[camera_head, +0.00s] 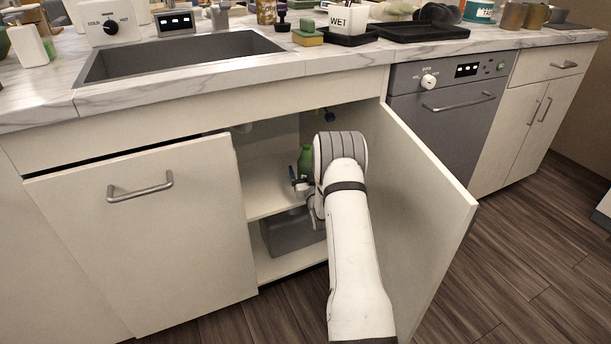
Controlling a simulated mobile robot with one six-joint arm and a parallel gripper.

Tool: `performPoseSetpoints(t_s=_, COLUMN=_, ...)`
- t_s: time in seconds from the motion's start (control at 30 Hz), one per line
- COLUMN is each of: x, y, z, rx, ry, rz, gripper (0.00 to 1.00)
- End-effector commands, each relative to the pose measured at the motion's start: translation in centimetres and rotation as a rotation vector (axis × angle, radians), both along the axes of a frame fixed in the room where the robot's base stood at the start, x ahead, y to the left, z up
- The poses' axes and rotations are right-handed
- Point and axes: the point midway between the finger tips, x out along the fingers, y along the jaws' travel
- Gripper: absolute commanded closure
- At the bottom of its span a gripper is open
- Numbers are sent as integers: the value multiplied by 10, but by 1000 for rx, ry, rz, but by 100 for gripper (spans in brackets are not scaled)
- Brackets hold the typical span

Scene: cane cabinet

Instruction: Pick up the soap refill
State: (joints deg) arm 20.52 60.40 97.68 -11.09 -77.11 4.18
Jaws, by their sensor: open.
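A green bottle (304,158), which looks like the soap refill, stands upright on the shelf inside the open cabinet under the sink. Its lower part and right side are hidden by my arm and gripper. My gripper (299,184) is inside the cabinet opening, right in front of the bottle and close to it. It is open. My wrist hides much of it, so I cannot tell whether its fingers touch the bottle or are around it.
The cabinet's right door (428,205) stands open beside my arm; the left door (150,232) looks partly open. A grey bin (285,236) sits below the shelf (262,180). The sink (180,55) and cluttered counter are above. Dark floor (540,260) at right is clear.

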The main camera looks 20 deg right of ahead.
Motion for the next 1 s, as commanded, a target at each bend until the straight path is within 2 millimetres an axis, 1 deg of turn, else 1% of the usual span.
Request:
performPoseSetpoints(t_s=0.03, x=6, y=-1, z=0, rx=-1, ry=-2, rz=0, gripper=17)
performPoseSetpoints(t_s=0.13, x=13, y=-2, z=2, rx=-1, ry=0, rz=1, gripper=17)
performPoseSetpoints(t_s=0.37, x=15, y=-1, z=3, rx=0, ry=1, rz=1, gripper=17)
performPoseSetpoints(t_s=1.0, x=15, y=0, z=3, rx=0, ry=1, rz=2, gripper=69)
